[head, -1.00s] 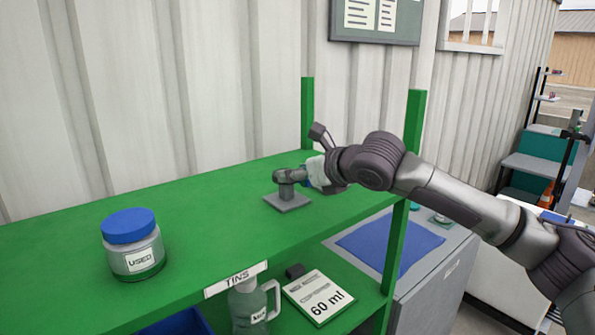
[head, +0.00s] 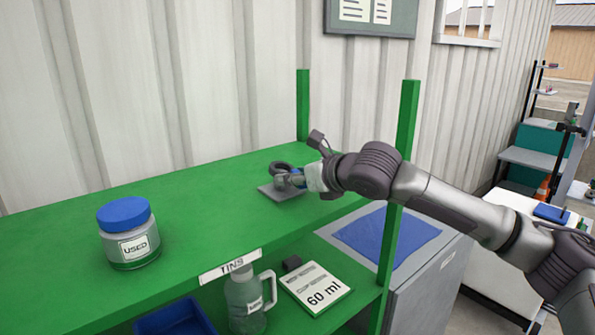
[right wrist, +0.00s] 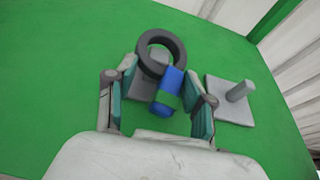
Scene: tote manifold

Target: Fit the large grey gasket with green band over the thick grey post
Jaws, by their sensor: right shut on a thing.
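The large grey gasket (right wrist: 176,46) is a dark ring with a blue grip and a green band (right wrist: 166,99). My right gripper (right wrist: 160,108) is shut on that grip. The ring also shows in the head view (head: 280,167), just left of my gripper (head: 303,180). A grey post (right wrist: 157,58) shows through the ring's opening, with its square base (right wrist: 130,76) partly hidden beneath. I cannot tell whether the ring is around the post or above it. A second, thinner grey post (right wrist: 240,91) stands upright on its own base to the right. My left gripper is not in view.
The green shelf (head: 200,215) is clear around the base. A blue-lidded jar marked USED (head: 129,245) stands at the shelf's left. Two green uprights (head: 303,105) rise at the right end. A corrugated wall (head: 230,90) runs behind.

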